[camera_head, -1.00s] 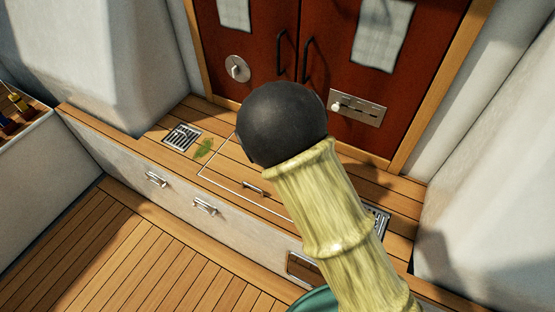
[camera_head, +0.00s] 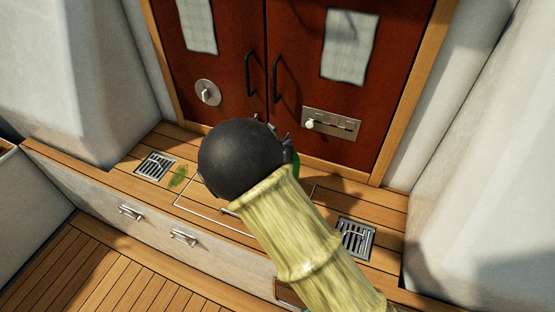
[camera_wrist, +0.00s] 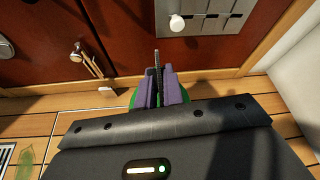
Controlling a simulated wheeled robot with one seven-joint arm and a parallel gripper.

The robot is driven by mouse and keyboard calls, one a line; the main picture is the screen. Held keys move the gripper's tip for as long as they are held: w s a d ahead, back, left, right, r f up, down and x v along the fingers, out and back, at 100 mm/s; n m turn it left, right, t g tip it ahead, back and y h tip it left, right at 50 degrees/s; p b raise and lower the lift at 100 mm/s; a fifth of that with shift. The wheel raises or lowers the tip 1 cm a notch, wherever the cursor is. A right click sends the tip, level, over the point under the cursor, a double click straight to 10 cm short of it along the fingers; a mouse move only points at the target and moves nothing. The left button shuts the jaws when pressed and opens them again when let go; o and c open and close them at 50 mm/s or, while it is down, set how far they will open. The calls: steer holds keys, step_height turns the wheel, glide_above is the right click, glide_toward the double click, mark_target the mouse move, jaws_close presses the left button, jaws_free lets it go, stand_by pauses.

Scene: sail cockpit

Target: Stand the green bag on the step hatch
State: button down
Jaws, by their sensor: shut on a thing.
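The green bag (camera_head: 295,162) shows in the head view only as a sliver at the right edge of my round black wrist, which hides the rest. In the wrist view, green edges of the bag (camera_wrist: 132,98) show on both sides of my gripper (camera_wrist: 158,76), whose purple-padded jaws are shut on it. I cannot tell whether the bag touches the step below. The step hatch (camera_head: 199,203) is a light-outlined wooden panel in the step, in front of the red doors.
Red doors (camera_head: 228,70) with handles stand behind the step. A metal switch panel (camera_head: 332,124) is on the right door. Metal grates lie left (camera_head: 155,166) and right (camera_head: 356,238) of the hatch, with a green leaf (camera_head: 178,177) near the left one. White walls flank both sides.

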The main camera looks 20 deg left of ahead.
steer(key=shift+f, duration=0.25)
steer(key=shift+f, duration=1.9)
steer(key=shift+b, duration=0.3)
steer(key=shift+f, duration=0.2)
steer(key=c, duration=1.5)
jaws_free()
steer(key=shift+r, duration=0.1)
